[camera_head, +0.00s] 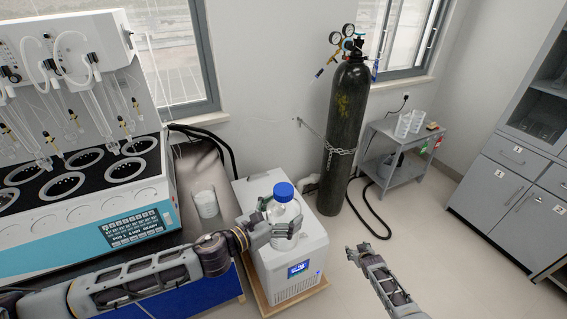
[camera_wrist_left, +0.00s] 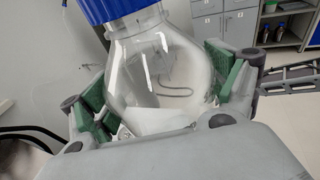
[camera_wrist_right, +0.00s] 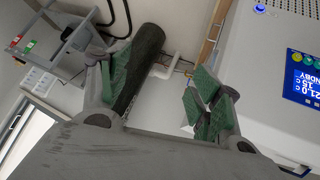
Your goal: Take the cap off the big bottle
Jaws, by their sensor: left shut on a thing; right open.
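The big bottle (camera_head: 286,222) is clear glass with a blue cap (camera_head: 283,191) on its neck. It is upright at the white chiller box in the head view. My left gripper (camera_head: 270,228) is shut around the bottle's body, below the cap. In the left wrist view the green finger pads flank the glass bottle (camera_wrist_left: 160,80), and the blue cap (camera_wrist_left: 115,8) is cut off by the top edge. My right gripper (camera_head: 358,250) is open and empty, to the right of the chiller and apart from the bottle. Its two green-padded fingers (camera_wrist_right: 165,95) are spread in the right wrist view.
The white chiller (camera_head: 290,262) has a lit display. A distiller (camera_head: 85,200) and a white beaker (camera_head: 205,204) stand on the left bench. Behind are a chained dark gas cylinder (camera_head: 345,130) and a grey cart (camera_head: 395,155); grey cabinets (camera_head: 515,190) stand right. Floor at right is clear.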

